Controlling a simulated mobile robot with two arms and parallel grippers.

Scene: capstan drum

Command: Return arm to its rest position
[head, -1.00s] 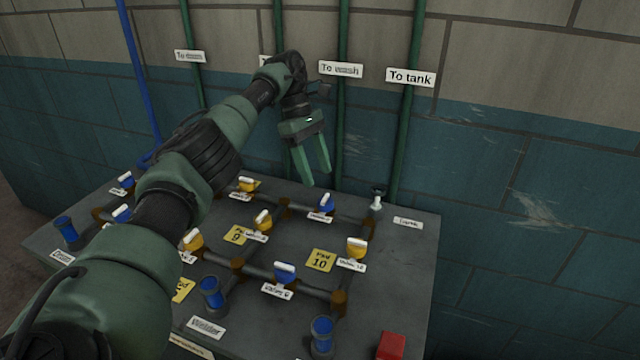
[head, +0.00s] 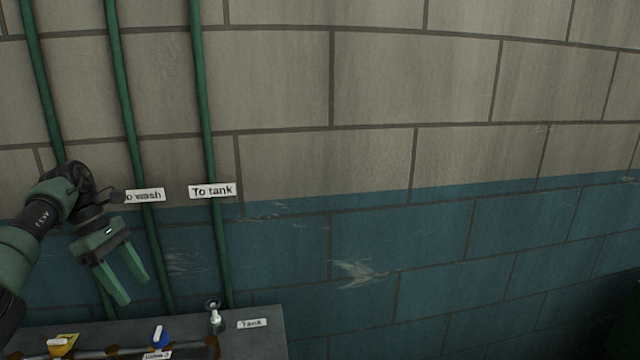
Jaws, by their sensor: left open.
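My left gripper (head: 127,292) is at the lower left of the head view. Its two green fingers are apart and point down, with nothing between them. It hangs above the back part of the grey bench (head: 268,335), in front of the green pipes. My left arm comes in from the left edge, and most of it is out of view. My right gripper is not in view.
A blue valve handle (head: 160,337), a yellow valve handle (head: 62,344) and a white-topped fitting (head: 215,318) stand on the bench. A "To tank" sign (head: 212,191) hangs by a green pipe (head: 205,110). The block wall (head: 420,230) fills the right.

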